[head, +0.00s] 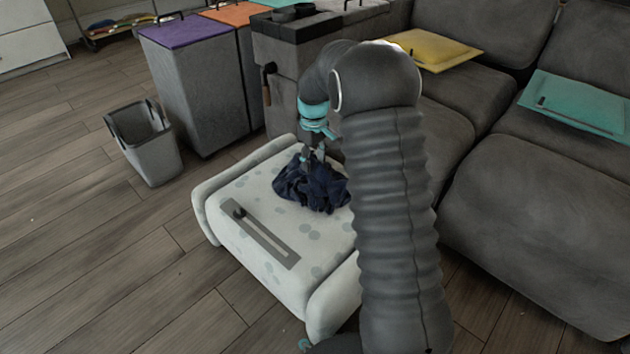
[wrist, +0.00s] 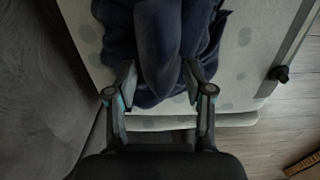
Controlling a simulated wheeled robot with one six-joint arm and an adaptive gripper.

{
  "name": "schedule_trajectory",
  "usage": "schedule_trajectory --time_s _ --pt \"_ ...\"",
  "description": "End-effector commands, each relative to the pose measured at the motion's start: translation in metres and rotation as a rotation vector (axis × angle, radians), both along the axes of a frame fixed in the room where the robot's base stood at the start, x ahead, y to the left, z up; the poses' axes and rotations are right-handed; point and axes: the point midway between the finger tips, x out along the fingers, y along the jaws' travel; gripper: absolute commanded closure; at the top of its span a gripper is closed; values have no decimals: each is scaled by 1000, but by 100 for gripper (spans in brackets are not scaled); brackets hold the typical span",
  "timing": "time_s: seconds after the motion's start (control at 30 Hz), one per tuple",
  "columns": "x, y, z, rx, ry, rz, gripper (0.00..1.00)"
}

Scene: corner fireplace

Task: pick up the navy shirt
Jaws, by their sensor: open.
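The navy shirt (head: 308,186) lies crumpled in a heap on a pale, spotted padded ottoman (head: 260,216). In the wrist view the shirt (wrist: 160,45) fills the upper middle, with a raised fold running down between the fingers. My gripper (wrist: 160,85) is open, one fingertip on each side of that fold. In the head view my gripper (head: 314,158) points down at the top of the shirt, and my arm hides the ottoman's right part. I cannot tell whether the fingers touch the cloth.
A grey strip with a dark knob (head: 260,236) lies on the ottoman's near left. A grey bin (head: 148,148) and lidded boxes (head: 200,90) stand left. Wooden floor is clear at front left.

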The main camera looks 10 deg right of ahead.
Motion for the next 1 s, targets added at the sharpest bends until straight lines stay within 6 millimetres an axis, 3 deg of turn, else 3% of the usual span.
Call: schedule_trajectory --time_s 0.23,0.47,1.0 --pt "0 0 -3 0 0 0 48" --pt "0 0 -3 0 0 0 100" --pt "1 0 4 0 -2 0 100"
